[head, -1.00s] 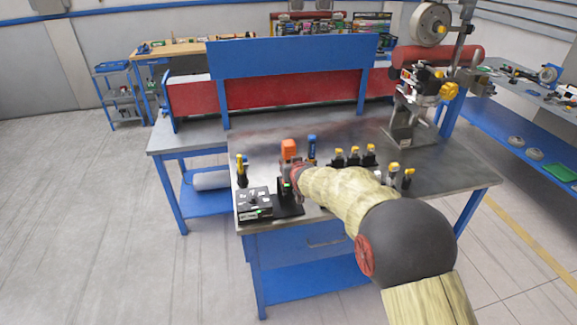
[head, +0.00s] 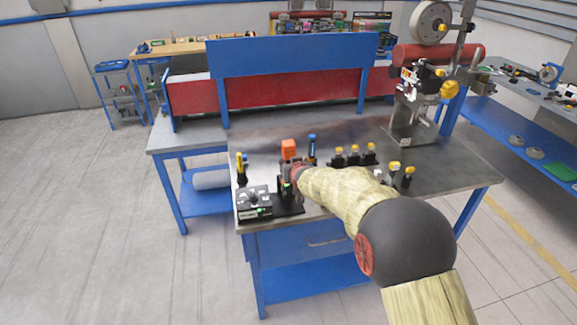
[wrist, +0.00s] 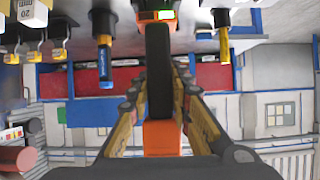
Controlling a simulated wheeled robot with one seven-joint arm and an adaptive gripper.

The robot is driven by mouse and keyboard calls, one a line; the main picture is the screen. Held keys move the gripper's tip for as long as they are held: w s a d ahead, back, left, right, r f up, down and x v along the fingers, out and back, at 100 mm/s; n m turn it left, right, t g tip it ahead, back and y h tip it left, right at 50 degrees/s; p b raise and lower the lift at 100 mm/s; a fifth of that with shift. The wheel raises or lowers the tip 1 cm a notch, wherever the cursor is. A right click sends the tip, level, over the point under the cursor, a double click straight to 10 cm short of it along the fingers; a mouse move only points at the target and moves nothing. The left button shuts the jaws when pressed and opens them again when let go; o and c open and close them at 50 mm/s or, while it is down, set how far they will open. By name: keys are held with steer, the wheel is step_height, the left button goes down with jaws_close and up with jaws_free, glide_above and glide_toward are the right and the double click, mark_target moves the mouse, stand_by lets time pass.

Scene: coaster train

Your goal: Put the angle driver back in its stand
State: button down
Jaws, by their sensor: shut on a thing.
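The angle driver (head: 288,149) stands upright with its orange end up, at the near left of the steel workbench. My gripper (head: 288,176) comes in from the right and is shut around its black grip. In the wrist view, which looks upside down, the driver's black grip (wrist: 158,75) runs between the two fingers. A green-lit display shows on its orange part at the top edge. The black stand base (head: 290,209) lies beneath the driver, beside a dark control box (head: 254,206). My arm and gripper partly cover the driver's lower end, so I cannot tell whether it is seated.
A yellow-and-black tool (head: 241,167) stands left of the driver and a blue-topped tool (head: 312,147) behind it. Several yellow-topped tools (head: 354,154) stand to the right. A press-like machine (head: 418,95) is at the back right. The bench middle behind the tools is clear.

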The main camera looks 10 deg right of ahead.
steer(key=shift+f+b, duration=0.15)
steer(key=shift+b, duration=0.2)
stand_by(0.4)
steer(key=c, duration=1.6)
jaws_free()
steer(key=shift+f, duration=0.1)
steer(key=shift+o, duration=0.3)
steer(key=shift+f, duration=0.1)
